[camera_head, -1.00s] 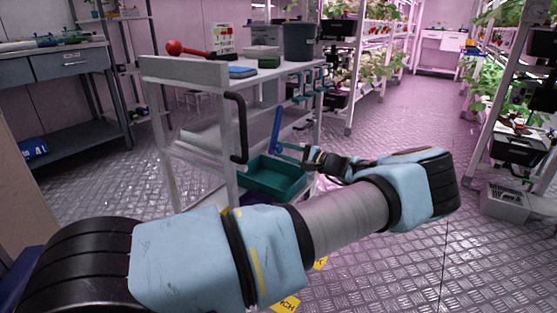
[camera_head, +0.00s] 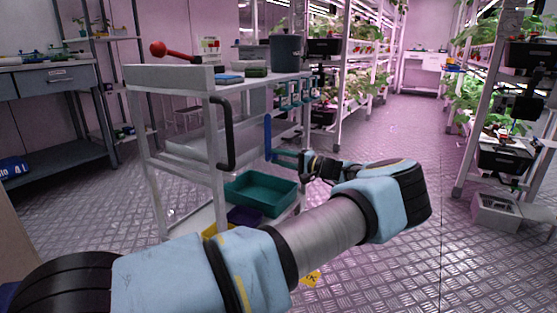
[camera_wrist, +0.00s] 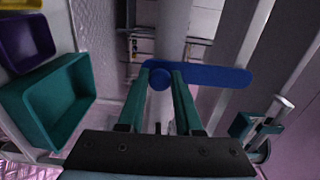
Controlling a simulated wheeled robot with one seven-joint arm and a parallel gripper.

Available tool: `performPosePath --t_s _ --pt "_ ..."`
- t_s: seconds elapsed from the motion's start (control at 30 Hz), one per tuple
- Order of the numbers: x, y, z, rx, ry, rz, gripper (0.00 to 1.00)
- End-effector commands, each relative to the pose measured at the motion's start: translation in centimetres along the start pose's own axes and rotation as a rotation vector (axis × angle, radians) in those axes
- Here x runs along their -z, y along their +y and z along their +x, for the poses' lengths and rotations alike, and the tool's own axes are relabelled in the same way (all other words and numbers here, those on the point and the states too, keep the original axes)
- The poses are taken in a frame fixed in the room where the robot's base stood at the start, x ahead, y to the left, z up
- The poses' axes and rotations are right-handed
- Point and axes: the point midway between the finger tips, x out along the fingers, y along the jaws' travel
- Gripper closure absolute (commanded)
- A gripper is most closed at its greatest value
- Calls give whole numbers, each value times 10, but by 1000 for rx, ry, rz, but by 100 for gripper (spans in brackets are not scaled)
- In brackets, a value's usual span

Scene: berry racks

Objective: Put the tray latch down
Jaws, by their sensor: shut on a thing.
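The tray latch (camera_head: 268,137) is a blue bar standing upright at the right end of the grey cart in the head view. In the wrist view the blue latch (camera_wrist: 220,75) runs to the right from a round blue knob at the fingertips. My gripper (camera_head: 276,154) has teal fingers at the lower end of the bar. In the wrist view my gripper (camera_wrist: 163,80) is shut on the latch, one finger on each side of the knob. A teal tray (camera_head: 236,192) sits low on the cart, below and left of my gripper.
The grey cart (camera_head: 170,77) has a black handle (camera_head: 226,135) at its near corner. A purple tray (camera_wrist: 47,35) lies beside the teal tray. Plant racks (camera_head: 345,80) stand behind. Open metal floor lies to the right, with a grey crate (camera_head: 497,210) by the right rack.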

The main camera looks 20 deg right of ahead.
Motion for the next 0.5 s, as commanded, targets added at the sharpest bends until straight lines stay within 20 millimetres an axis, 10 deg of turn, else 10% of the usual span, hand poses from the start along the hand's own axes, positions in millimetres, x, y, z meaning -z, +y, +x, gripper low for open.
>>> performPosePath --t_s 0.17,0.2,0.5 --pt "2 1 -1 -3 7 0 100" --pt "2 1 -1 -3 7 0 63" --pt "1 0 0 -1 4 1 37"
